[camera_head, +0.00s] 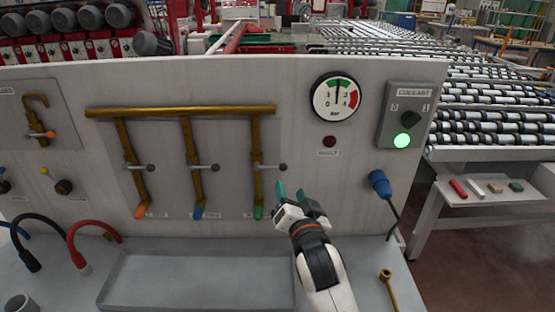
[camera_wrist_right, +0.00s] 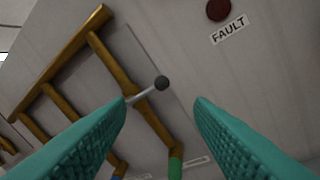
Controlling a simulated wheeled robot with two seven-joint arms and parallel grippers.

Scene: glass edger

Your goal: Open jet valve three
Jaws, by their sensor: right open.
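Three brass drop pipes hang from a brass header (camera_head: 180,111) on the grey panel, with orange, blue and green tips. The rightmost pipe (camera_head: 257,190), with the green tip, carries a lever (camera_head: 283,167) with a dark round knob; the lever lies sideways across the pipe. My right gripper (camera_head: 291,191) is just below and right of that knob, with teal fingers apart and nothing held. In the right wrist view the knob (camera_wrist_right: 161,83) shows just beyond and between the open fingertips, with no clear contact. The jet labels are too small to read. My left gripper is not in view.
A pressure gauge (camera_head: 337,97), red fault lamp (camera_head: 329,141) and coolant switch box (camera_head: 409,113) with a lit green lamp are on the panel's right. A blue plug (camera_head: 380,184) hangs below. A shallow tray (camera_head: 196,281) lies beneath the pipes. The air before the panel is mostly free.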

